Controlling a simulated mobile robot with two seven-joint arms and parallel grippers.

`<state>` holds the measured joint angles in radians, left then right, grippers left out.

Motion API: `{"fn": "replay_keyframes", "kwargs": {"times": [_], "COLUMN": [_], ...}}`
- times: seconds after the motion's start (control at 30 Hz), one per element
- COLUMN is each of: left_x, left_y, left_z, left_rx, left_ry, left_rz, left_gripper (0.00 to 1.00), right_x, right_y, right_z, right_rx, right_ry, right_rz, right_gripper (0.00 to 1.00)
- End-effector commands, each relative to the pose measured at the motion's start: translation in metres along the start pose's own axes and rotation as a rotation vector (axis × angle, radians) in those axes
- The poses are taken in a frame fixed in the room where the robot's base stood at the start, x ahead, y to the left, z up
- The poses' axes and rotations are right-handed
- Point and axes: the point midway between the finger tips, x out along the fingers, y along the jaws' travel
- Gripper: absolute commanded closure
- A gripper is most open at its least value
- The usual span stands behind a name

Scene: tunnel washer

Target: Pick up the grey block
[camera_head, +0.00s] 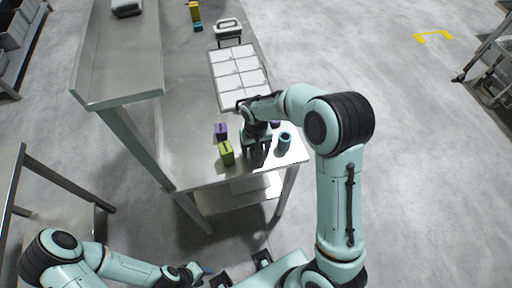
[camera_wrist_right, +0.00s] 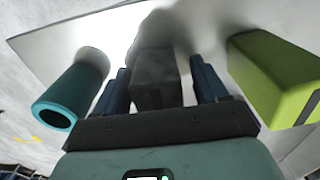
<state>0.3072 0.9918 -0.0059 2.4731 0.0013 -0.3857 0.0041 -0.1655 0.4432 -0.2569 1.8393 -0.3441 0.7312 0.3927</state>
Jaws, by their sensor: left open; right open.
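The grey block (camera_wrist_right: 156,78) is dark and stands on the pale table top in the right wrist view. My right gripper (camera_wrist_right: 161,70) is open, with one blue finger on each side of the block and narrow gaps beside it. In the head view my right gripper (camera_head: 257,154) is over the near end of the table, and it hides the block. My left gripper (camera_head: 202,273) is low at the bottom of the head view, away from the table, open and empty.
A green block (camera_head: 226,153) and a teal hollow cylinder (camera_head: 284,142) stand close on either side of my right gripper. A purple block (camera_head: 221,131) is just behind the green one. A white compartment tray (camera_head: 238,77) lies farther back. A raised metal shelf (camera_head: 120,55) runs along the left.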

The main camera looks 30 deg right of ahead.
Motion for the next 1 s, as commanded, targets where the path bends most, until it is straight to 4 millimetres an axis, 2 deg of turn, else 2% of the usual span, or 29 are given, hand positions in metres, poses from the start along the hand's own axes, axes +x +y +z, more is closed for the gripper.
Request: {"fn": "replay_keyframes", "kwargs": {"times": [0.27,0.4,0.47,0.5,0.83,1.0], "left_x": [0.000,0.000,0.000,0.000,0.000,-0.002], "left_y": [0.000,0.000,0.000,0.000,0.000,0.001], "left_z": [0.000,0.000,0.000,0.000,0.000,-0.001], "left_rx": [0.000,0.000,0.000,0.000,0.000,0.000], "left_ry": [0.000,0.000,0.000,0.000,0.000,0.001], "left_rz": [0.000,0.000,0.000,0.000,0.000,0.000], "left_gripper": [0.57,0.57,0.57,0.57,0.57,0.57], "right_x": [0.003,0.003,0.003,0.003,-0.002,-0.021], "right_y": [0.000,0.000,0.000,0.000,0.000,0.000], "right_z": [0.000,0.000,0.000,-0.001,-0.001,-0.002], "right_rx": [0.001,0.001,0.001,0.001,0.000,0.001], "right_ry": [0.002,0.002,0.002,0.003,0.004,0.007], "right_rz": [-0.001,-0.001,-0.001,-0.001,-0.001,-0.003], "right_gripper": [0.28,0.73,0.93,0.98,0.98,0.98]}}
